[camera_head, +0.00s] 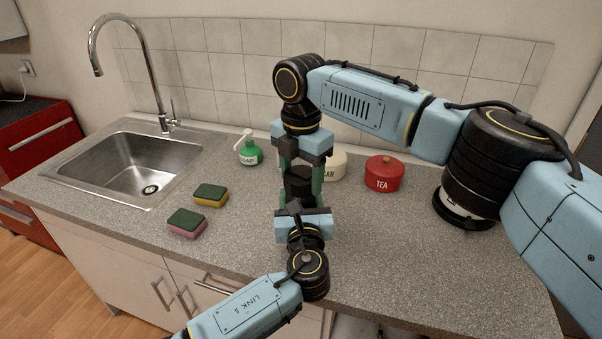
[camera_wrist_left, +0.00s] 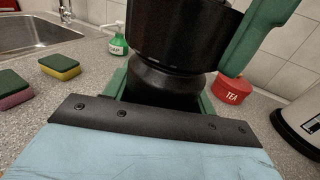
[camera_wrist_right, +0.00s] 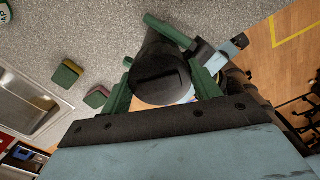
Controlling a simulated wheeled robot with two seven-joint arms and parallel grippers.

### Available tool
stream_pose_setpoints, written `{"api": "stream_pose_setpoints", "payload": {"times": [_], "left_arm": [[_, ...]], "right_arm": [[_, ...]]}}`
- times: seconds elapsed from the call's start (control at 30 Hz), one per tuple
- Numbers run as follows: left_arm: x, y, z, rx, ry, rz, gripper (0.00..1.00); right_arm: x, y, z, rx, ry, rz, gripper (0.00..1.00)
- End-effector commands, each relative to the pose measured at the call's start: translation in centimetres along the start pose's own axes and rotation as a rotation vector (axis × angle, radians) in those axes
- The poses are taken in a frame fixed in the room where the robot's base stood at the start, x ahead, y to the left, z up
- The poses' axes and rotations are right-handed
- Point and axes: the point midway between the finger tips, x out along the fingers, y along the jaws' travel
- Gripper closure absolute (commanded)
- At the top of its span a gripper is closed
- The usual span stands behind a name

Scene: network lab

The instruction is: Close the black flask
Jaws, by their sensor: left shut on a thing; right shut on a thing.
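The black flask (camera_head: 300,187) is upright above the counter, between my two grippers. My right gripper (camera_head: 301,170) comes from above, its green fingers shut around the flask's upper end. My left gripper (camera_head: 302,203) comes from the front, shut on the flask lower down. In the left wrist view the flask (camera_wrist_left: 170,38) shows a wide dark upper part over a narrower part. In the right wrist view its dark end (camera_wrist_right: 158,78) with a slot-like recess faces the camera between the right fingers. I cannot tell whether the lid is seated; fingers hide the joint.
A red tea tin (camera_head: 384,176), a cream tin (camera_head: 335,168) and a green soap bottle (camera_head: 249,152) stand behind. Two sponges (camera_head: 211,194) (camera_head: 187,222) lie left, near the sink (camera_head: 75,186). A white-and-black round object (camera_head: 455,208) stands right. The front right counter is clear.

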Motion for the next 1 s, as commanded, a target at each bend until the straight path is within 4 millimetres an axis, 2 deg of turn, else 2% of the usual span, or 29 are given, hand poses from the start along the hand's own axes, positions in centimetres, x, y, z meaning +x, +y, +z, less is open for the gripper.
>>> {"api": "stream_pose_setpoints", "payload": {"times": [0.13,0.27,1.0], "left_arm": [[0.01,0.05,-0.09,0.0,0.002,0.001,1.0],[0.01,0.06,-0.09,0.0,0.002,0.001,1.0],[0.03,0.09,-0.09,0.0,0.002,0.002,1.0]], "right_arm": [[0.0,-0.01,-0.05,0.03,0.001,-0.001,0.66],[0.05,0.01,-0.09,0.188,0.002,0.0,0.66],[0.14,0.01,-0.21,1.654,0.004,-0.004,0.66]]}}
